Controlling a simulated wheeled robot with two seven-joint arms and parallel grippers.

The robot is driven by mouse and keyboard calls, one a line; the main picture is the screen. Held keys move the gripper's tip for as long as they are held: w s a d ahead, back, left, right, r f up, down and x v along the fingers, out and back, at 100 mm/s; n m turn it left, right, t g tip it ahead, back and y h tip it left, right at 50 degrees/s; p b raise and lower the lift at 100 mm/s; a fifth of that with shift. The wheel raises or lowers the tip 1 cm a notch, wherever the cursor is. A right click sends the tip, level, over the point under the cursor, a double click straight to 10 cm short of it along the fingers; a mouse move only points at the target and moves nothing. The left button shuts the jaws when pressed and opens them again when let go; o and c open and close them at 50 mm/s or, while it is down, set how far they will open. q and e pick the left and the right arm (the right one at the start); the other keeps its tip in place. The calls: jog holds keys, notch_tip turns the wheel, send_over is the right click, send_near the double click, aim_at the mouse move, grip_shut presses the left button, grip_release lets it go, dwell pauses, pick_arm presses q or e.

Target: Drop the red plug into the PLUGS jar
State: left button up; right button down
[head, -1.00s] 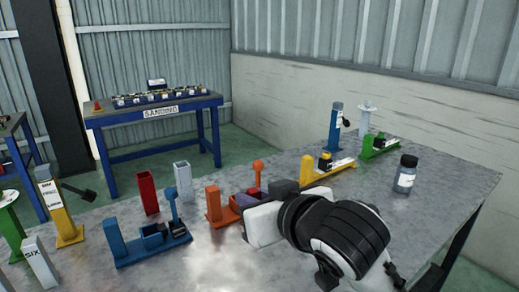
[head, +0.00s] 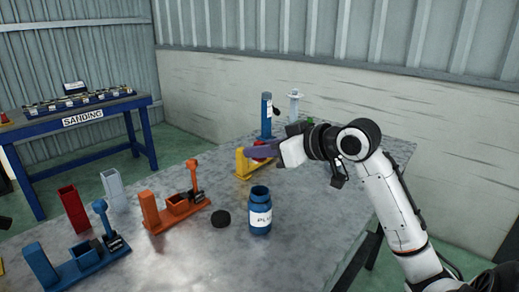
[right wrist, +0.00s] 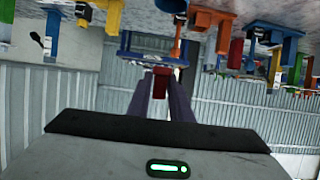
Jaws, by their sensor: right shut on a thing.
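The red plug (right wrist: 160,82) is between the purple fingers of my right gripper (right wrist: 160,94) in the right wrist view. In the head view my right gripper (head: 255,152) is shut on it, above the table, and only a bit of red (head: 260,144) shows by the fingers. The PLUGS jar (head: 260,216) is blue with a white label, partly turned away. It stands upright and open on the table, below the gripper in the picture. Its likely black lid (head: 221,217) lies flat beside it on the left. My left gripper is not in view.
An orange fixture (head: 152,213) and a blue fixture (head: 42,268) stand left of the jar. A red post (head: 73,208) and grey post (head: 113,188) stand behind them. A yellow fixture (head: 242,165) and blue post (head: 267,116) are beyond the gripper.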

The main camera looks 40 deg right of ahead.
jog(key=shift+f+b, duration=0.75)
jog(key=b, duration=0.7)
send_over(260, 202)
jog(key=w+d, duration=0.2)
notch_tip(260, 202, down, 6)
jog(key=shift+s+a+f, duration=0.2)
jog(key=shift+f, duration=0.2)
jog(key=c, duration=1.7)
grip_release()
jog(key=shift+o, duration=0.9)
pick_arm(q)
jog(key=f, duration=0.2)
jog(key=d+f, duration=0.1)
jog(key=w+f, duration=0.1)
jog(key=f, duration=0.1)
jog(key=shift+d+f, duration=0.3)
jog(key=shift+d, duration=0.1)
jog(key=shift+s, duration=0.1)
